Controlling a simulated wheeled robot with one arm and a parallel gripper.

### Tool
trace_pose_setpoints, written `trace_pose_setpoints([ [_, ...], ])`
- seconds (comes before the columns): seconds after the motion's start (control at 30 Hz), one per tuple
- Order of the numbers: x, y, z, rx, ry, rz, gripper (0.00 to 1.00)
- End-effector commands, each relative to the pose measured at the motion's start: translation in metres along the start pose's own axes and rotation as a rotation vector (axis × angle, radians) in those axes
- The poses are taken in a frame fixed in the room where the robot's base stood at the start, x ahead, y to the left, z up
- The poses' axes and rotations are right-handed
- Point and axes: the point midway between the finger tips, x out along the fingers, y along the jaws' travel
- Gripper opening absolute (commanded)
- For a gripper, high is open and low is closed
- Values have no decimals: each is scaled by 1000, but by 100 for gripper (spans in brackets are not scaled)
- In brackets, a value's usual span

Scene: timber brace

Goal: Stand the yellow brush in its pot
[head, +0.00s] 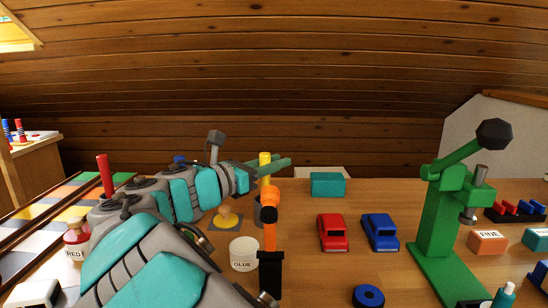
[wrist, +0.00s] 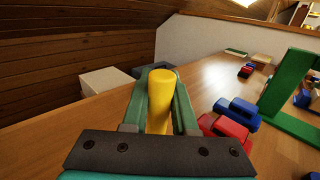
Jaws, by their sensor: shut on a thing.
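The yellow brush shows as a thick yellow handle (head: 265,158) that stands upright in the head view. My gripper (head: 276,164) has its green fingers shut on it, and it also shows in the wrist view (wrist: 161,98) between both fingers. The brush's lower end is hidden behind an orange upright tool and by the jaws. A dark grey round piece (head: 257,213) shows below the handle, partly behind the orange tool; I cannot tell if it is a pot or part of the brush.
A white GLUE jar (head: 243,254) and the orange tool (head: 270,220) on a black base stand close in front. Red (head: 333,232) and blue (head: 380,231) toy cars, a teal block (head: 327,184) and a green press (head: 440,220) are to the right. A RED jar (head: 76,242) is left.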

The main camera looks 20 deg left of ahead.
Motion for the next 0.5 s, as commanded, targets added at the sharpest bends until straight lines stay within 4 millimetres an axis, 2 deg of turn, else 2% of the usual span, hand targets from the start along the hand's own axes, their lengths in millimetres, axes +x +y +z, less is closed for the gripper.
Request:
trace_pose_setpoints([
  [0.43, 0, 0, -4, 0, 0, 1, 0],
  [0.47, 0, 0, -4, 0, 0, 1, 30],
  [0.5, 0, 0, -4, 0, 0, 1, 34],
])
